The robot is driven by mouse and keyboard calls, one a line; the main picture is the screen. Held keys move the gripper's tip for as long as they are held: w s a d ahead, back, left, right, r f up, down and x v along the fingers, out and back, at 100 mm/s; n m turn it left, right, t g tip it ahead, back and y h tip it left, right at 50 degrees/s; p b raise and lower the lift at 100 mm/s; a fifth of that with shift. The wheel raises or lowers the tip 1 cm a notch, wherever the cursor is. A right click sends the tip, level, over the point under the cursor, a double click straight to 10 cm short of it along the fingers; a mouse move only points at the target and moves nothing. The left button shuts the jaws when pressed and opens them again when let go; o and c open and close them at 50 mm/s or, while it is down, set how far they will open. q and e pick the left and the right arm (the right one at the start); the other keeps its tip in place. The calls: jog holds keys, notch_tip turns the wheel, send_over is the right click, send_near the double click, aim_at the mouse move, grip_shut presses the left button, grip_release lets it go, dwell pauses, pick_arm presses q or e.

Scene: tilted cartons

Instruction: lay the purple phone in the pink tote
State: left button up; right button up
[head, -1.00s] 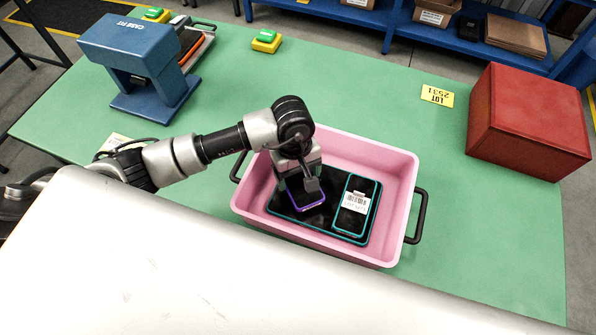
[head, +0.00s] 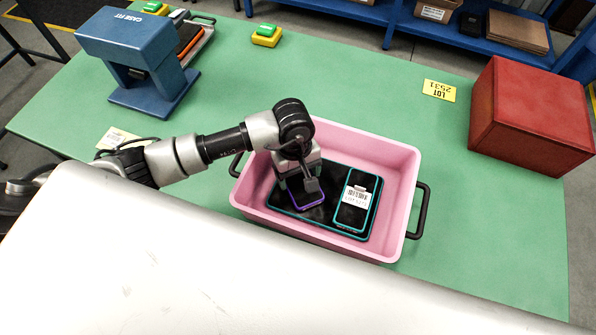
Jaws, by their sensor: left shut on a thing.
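The pink tote (head: 398,190) stands on the green table with black handles at its sides. My left gripper (head: 302,187) reaches down into it from the left and is shut on the purple phone (head: 310,201). The phone has a dark face and a purple edge, and its upper part is hidden by the gripper. It is over a large dark tablet with a teal edge (head: 318,225) that lies in the tote. I cannot tell whether the phone touches the tablet. A teal-edged phone with a barcode label (head: 353,214) lies to its right. My right gripper is out of view.
A red box (head: 532,115) stands at the right, near a yellow lot label (head: 439,90). A blue case-fitting press (head: 140,60) stands at the back left, with an orange-edged phone (head: 188,42) behind it. A green button block (head: 266,35) sits at the back. The table's middle is clear.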

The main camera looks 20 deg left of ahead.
pick_arm(q)
jog(key=o, duration=1)
jog(key=shift+r, duration=0.1)
jog(key=shift+r+p, duration=0.6)
jog(key=shift+p, duration=0.15)
jog(key=shift+w+r, duration=0.1)
jog(key=shift+r, duration=0.25)
notch_tip(320, 180, up, 11)
jog(key=w+a+b, duration=0.1)
jog(key=b, duration=0.2)
jog(key=shift+a, duration=0.1)
